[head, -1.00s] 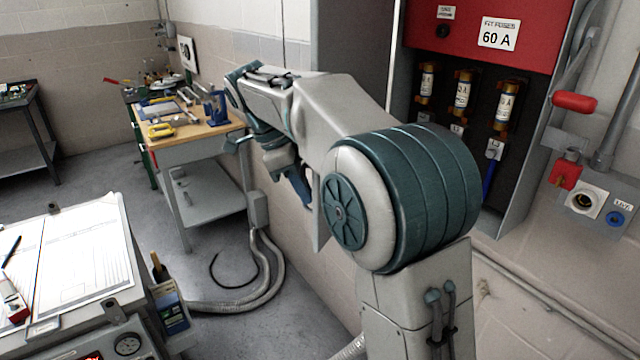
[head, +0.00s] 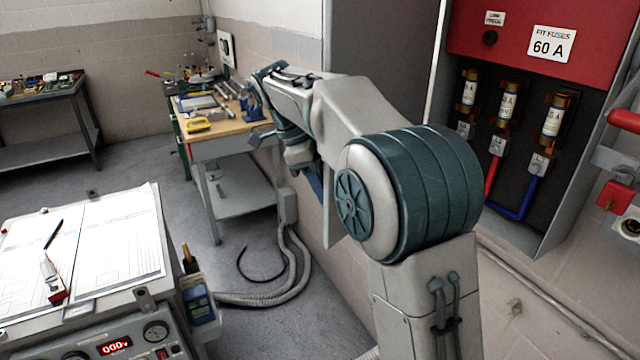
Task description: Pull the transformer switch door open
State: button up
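The transformer switch door (head: 382,50) is a plain grey panel on the left side of the fuse box. It stands swung out from the box, with the fuses and red inner panel exposed. My gripper (head: 315,186) hangs at the end of my arm, beside the door's left edge low down. Its blue fingers are small and partly hidden behind my arm and the door's lower part. I cannot tell whether they touch or grip the door. The open fuse box (head: 490,160) has a red panel (head: 500,28) marked "60 A" and three fuses (head: 508,100).
A workbench (head: 230,150) with tools stands behind my arm. A slanted console (head: 165,300) with papers is at lower left. Conduits (head: 290,265) run down the wall to the floor. A red lever (head: 625,120) is right of the box. The floor between console and wall is mostly clear.

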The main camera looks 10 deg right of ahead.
jog(key=shift+a, duration=0.2)
jog(key=p+v, duration=0.4)
jog(key=v, duration=0.9)
jog(key=shift+r, duration=0.3)
jog(key=shift+w+a, duration=0.1)
